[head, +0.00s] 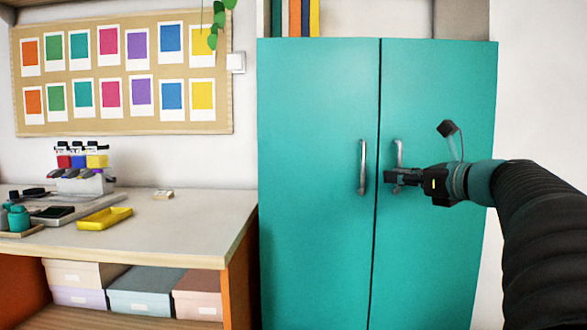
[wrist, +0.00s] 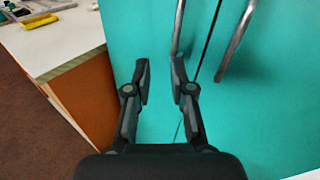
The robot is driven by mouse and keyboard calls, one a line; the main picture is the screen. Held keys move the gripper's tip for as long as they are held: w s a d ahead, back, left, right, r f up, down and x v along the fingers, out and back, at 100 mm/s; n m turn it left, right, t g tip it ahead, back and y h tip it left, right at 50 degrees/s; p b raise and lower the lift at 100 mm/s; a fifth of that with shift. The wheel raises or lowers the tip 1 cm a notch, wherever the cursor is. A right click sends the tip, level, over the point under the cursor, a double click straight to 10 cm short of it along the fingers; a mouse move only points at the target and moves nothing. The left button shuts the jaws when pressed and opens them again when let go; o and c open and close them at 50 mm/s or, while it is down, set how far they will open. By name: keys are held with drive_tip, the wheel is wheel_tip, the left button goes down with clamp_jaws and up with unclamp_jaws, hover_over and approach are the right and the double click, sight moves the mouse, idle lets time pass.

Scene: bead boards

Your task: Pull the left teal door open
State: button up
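The left teal door (head: 315,180) is shut, its edge meeting the right teal door (head: 440,110) at a narrow dark seam. The left door's vertical metal handle (head: 363,167) is near that seam; the right door's handle (head: 399,153) is partly hidden by my gripper (head: 388,177). In the wrist view my gripper (wrist: 160,75) is open, with nothing between its fingers. There the left handle (wrist: 179,28) appears just beyond the right fingertip, its lower end partly hidden. The right handle (wrist: 236,40) is farther right. I cannot tell whether any finger touches a handle.
The desk corner (wrist: 70,60) shows left of my gripper. Bare wall lies right of the cabinet.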

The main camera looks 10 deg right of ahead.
drive_tip(key=d+r+m+t, duration=0.1)
drive_tip(key=d+r, duration=0.1)
drive_tip(key=d, duration=0.1)
hover_over(363, 192)
drive_tip(key=shift+w+f, duration=0.1)
drive_tip(key=shift+w, duration=0.15)
drive_tip(key=shift+d, duration=0.1)
clamp_jaws()
